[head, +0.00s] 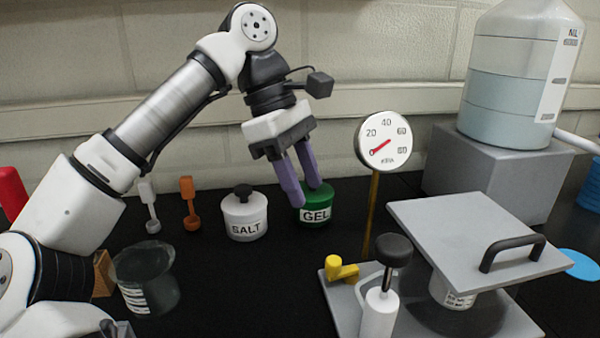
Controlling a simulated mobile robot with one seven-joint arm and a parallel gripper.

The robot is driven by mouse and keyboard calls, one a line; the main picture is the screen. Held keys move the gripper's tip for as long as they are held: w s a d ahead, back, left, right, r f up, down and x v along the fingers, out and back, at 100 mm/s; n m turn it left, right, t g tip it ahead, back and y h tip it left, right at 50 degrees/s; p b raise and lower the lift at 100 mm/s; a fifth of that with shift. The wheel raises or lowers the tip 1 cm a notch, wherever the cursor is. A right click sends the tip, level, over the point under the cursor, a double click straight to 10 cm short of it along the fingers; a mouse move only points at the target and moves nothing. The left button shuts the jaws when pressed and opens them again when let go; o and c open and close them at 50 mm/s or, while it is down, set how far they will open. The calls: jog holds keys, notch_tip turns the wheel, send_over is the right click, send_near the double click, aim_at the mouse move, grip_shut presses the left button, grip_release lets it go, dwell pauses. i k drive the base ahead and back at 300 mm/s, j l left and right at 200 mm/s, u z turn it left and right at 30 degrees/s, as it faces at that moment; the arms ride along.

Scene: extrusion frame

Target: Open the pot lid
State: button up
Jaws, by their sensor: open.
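A green pot labelled GEL (316,215) stands upright at the back middle of the black worktop. Nothing shows between the fingers.
A grey plate with a black handle (513,251) is at the right, above a white labelled container. A dial gauge (383,141) on a post and a black-knobbed white dispenser (380,310) stand nearby. A large bottle (515,85) sits on a grey block behind. White and orange scoops (188,200) are at left.

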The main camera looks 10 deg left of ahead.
aim_at(474, 245)
jog(key=k, duration=1)
